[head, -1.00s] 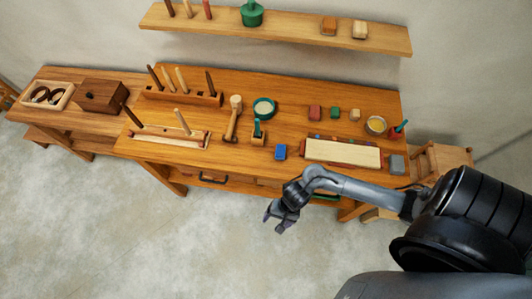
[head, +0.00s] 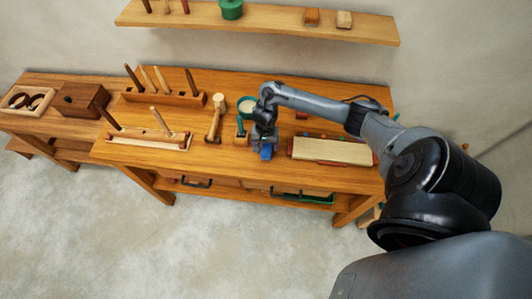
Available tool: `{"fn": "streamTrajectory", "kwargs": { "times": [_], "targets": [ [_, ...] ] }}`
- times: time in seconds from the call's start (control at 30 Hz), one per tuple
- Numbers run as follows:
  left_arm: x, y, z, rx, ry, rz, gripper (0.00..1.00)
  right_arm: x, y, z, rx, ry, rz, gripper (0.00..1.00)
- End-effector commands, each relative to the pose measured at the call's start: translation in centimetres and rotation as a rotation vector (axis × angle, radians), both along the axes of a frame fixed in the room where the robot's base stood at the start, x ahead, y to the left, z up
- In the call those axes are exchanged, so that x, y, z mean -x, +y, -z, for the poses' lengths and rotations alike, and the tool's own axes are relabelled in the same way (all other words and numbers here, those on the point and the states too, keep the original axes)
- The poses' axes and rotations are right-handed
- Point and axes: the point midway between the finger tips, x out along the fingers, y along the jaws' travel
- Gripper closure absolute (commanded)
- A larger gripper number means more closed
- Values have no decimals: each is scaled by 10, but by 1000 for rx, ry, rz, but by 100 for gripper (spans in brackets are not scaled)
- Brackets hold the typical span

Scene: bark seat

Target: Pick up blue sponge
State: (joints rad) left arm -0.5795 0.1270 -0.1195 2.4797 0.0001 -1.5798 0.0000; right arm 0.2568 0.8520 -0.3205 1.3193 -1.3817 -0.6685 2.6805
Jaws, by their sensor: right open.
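The blue sponge (head: 266,153) lies on the wooden workbench, near its front edge in the middle. Its upper part is hidden by my right gripper. My right gripper (head: 264,146) points down over the sponge, with its fingers at or just above it. It is open; I cannot tell whether the fingers touch the sponge. My left gripper is not in view.
A cream board (head: 332,150) with red ends lies just right of the sponge. A wooden mallet (head: 215,118) and a peg rack (head: 148,139) are to the left. A wall shelf (head: 270,24) runs above the bench (head: 225,168).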

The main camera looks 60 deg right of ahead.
Motion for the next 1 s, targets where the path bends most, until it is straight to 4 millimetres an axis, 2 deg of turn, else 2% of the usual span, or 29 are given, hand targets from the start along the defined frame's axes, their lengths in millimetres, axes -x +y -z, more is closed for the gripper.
{"fn": "streamTrajectory", "kwargs": {
  "times": [0.23, 0.53, 0.87, 0.9, 1.0],
  "targets": [
    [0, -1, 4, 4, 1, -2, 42, 2, 1, 16, 0, 2, -1, 22],
    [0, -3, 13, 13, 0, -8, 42, 4, 0, 52, -1, 1, 0, 22],
    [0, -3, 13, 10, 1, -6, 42, 4, 0, 58, 1, 0, -2, 22],
    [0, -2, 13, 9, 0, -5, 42, 4, 0, 58, 1, 0, -2, 24],
    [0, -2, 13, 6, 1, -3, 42, 4, 0, 58, 1, 0, -2, 39]
  ]
}}
